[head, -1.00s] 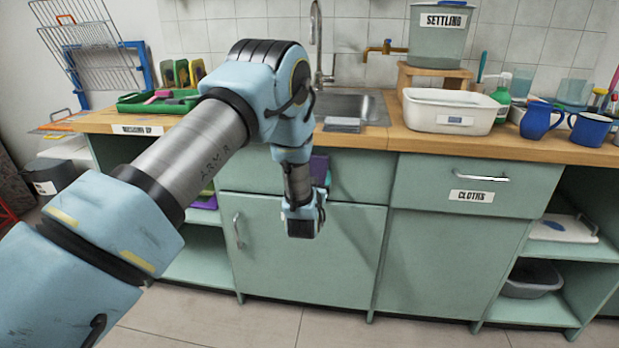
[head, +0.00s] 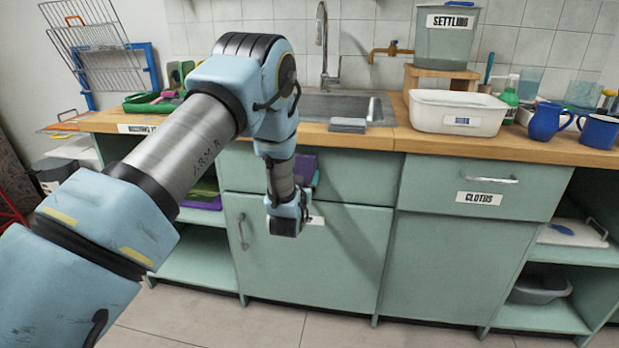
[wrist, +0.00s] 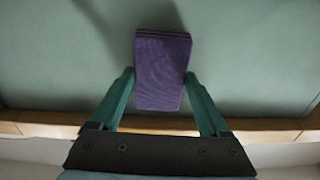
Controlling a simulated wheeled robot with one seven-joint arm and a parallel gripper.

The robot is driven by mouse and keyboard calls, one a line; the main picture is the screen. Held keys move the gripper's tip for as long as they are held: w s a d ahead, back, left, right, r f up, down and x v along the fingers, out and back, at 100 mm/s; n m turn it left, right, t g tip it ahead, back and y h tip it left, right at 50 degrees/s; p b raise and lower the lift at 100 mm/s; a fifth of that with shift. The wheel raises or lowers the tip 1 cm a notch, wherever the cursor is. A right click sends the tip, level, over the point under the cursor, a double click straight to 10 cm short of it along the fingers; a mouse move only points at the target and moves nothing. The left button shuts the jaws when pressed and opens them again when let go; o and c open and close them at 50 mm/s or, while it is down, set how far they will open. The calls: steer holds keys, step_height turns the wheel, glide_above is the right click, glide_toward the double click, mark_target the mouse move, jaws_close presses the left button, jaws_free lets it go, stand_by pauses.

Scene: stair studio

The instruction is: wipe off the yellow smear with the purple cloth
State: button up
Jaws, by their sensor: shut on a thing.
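The purple cloth (wrist: 162,70) is a folded, ribbed block between the two teal fingers of my gripper (wrist: 160,78) in the wrist view. The gripper is shut on it. Whether the cloth touches the cabinet front I cannot tell. No yellow smear can be made out in either view.
The wooden counter (head: 385,140) holds a grey block (head: 348,125), a white tub (head: 455,112) and blue mugs (head: 546,121). The sink (head: 330,105) is behind. Below are a drawer labelled CLOTHS (head: 480,182) and open shelves on both sides. The floor in front is clear.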

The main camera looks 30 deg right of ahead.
steer(key=shift+w+a+b, duration=0.55)
steer(key=shift+w+a, duration=0.9)
steer(key=shift+w, duration=0.15)
steer(key=shift+w+a+r, duration=0.15)
steer(key=shift+w+a, duration=0.4)
steer(key=shift+w, duration=0.1)
steer(key=v, duration=0.6)
steer(key=shift+s, duration=0.1)
steer(key=shift+b+v, duration=0.35)
steer(key=shift+v, duration=1.15)
